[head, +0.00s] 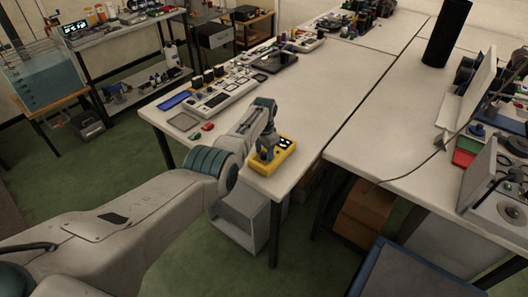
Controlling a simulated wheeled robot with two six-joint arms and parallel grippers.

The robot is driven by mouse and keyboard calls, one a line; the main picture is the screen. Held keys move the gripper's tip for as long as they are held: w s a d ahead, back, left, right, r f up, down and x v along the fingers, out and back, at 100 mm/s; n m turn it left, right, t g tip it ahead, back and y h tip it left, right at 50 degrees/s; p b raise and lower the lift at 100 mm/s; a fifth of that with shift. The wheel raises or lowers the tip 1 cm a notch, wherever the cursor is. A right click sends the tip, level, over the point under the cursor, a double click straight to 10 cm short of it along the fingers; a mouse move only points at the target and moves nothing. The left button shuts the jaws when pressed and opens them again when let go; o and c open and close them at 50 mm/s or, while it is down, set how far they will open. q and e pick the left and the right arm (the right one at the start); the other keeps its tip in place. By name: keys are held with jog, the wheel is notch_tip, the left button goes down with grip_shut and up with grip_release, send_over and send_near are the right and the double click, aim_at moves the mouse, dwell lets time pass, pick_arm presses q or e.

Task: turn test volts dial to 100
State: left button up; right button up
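A yellow box-shaped tester (277,162) with a small lit display (284,143) lies near the front corner of the left white table. My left arm comes in from the left, and its gripper (267,154) points down onto the tester's top face, left of the display. The gripper covers that part of the face, so I cannot see a dial, its setting or any label. The fingers are too small and too hidden to tell whether they are open or shut, or whether they touch anything. My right gripper is not in view.
Left of the tester lie a red piece (207,127), a green piece (195,136) and a grey tray (184,121). A pale console (222,94) lies behind them. The table (335,95) right of the tester is clear. A tall black cylinder (447,32) stands far right.

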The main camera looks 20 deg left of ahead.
aim_at(264, 154)
pick_arm(q)
jog(key=shift+r, duration=0.1)
jog(key=shift+r, duration=0.25)
notch_tip(264, 154, up, 10)
dwell(0.4)
